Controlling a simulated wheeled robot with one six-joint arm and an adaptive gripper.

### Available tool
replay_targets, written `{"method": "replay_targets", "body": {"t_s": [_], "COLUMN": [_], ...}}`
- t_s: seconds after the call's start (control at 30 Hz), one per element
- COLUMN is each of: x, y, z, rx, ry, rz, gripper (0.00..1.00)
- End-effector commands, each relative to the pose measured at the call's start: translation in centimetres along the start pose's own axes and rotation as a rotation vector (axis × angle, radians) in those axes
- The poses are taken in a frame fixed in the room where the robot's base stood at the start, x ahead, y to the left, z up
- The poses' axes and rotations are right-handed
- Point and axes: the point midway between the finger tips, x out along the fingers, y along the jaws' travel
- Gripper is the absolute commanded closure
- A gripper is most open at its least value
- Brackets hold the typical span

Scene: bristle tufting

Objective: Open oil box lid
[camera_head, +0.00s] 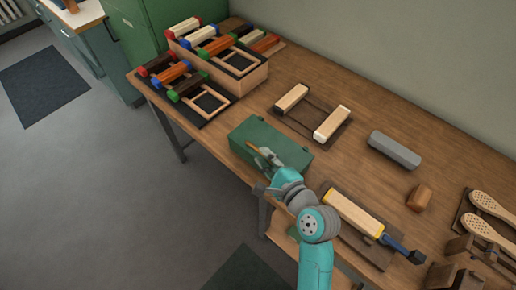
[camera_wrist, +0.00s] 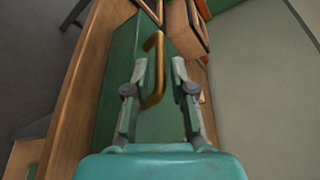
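The green oil box (camera_head: 290,150) stands on the wooden bench near its front edge, and its lid looks closed. It also shows in the wrist view (camera_wrist: 120,65). A brass-coloured handle (camera_wrist: 152,90) stands up from the lid. My gripper (camera_wrist: 159,65) is over the lid with its two fingers apart, one on each side of the handle. A gap shows between the handle and the right finger; the left finger is closer to it, and I cannot tell whether it touches. In the head view my gripper (camera_head: 265,157) partly hides the handle and lid.
A stepped rack (camera_head: 258,80) with coloured blocks stands at the back left. A dark tray with two pale blocks (camera_head: 331,123) lies behind the box. A pale block with a blue-ended tool (camera_head: 355,213) lies to the right. A grey bar (camera_head: 394,150) lies farther right.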

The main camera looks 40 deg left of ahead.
Motion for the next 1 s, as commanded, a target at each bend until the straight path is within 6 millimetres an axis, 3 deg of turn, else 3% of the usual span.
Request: {"method": "replay_targets", "body": {"t_s": [0.1, 0.3, 0.67, 0.77, 1.0], "x": [1.9, 3.6, 4.0, 4.0, 4.0], "y": [0.0, 0.1, 0.0, 0.0, 0.0], "z": [0.1, 0.0, 0.0, 0.0, 0.0], "rx": [-0.001, 0.000, 0.000, -0.001, 0.000], "ry": [-0.002, 0.000, 0.000, 0.000, 0.000], "rz": [0.001, 0.001, 0.000, 0.000, 0.000], "gripper": [0.76, 0.76, 0.76, 1.00, 1.00]}}
